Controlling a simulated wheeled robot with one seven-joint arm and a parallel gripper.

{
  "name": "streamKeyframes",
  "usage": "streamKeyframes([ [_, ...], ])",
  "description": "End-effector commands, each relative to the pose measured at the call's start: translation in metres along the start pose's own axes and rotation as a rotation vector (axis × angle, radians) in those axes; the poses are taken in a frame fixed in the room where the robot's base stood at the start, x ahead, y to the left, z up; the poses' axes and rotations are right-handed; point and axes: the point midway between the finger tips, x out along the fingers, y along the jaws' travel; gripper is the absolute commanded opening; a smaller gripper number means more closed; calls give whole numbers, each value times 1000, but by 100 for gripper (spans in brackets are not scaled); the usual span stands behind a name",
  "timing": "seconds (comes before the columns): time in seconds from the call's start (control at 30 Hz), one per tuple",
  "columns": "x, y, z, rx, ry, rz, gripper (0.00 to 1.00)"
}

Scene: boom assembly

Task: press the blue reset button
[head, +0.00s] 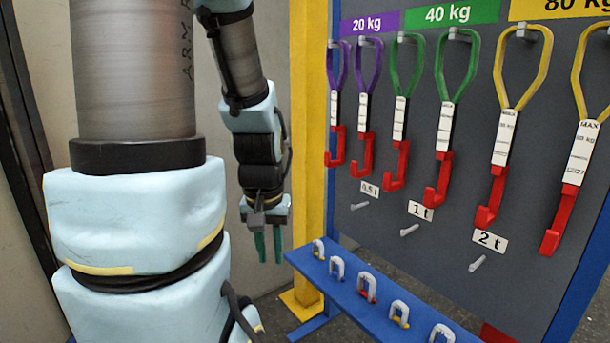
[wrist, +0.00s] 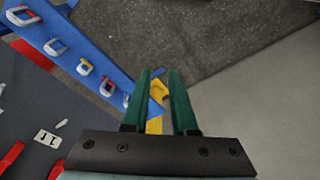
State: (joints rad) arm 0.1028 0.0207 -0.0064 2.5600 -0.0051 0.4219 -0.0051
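My gripper (head: 269,243) hangs at the end of my arm in the head view, fingers pointing down, left of the blue shelf. In the wrist view the two green fingers of my gripper (wrist: 160,100) stand apart with nothing between them, above the floor and a yellow post base. I see no blue reset button in either view.
A grey board (head: 385,205) holds purple, green and yellow slings (head: 513,105) with red hooks. A blue shelf (head: 383,329) below bears several shackles (head: 367,288). A yellow post (head: 308,130) stands between my gripper and the board.

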Motion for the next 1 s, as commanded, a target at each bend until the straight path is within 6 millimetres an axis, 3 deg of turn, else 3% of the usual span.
streamKeyframes([
  [0.03, 0, 0, 0, 0, 0, 0, 19],
  [0.2, 0, 0, 0, 0, 0, 0, 0],
  [1.0, 0, 0, 0, 0, 0, 0, 0],
])
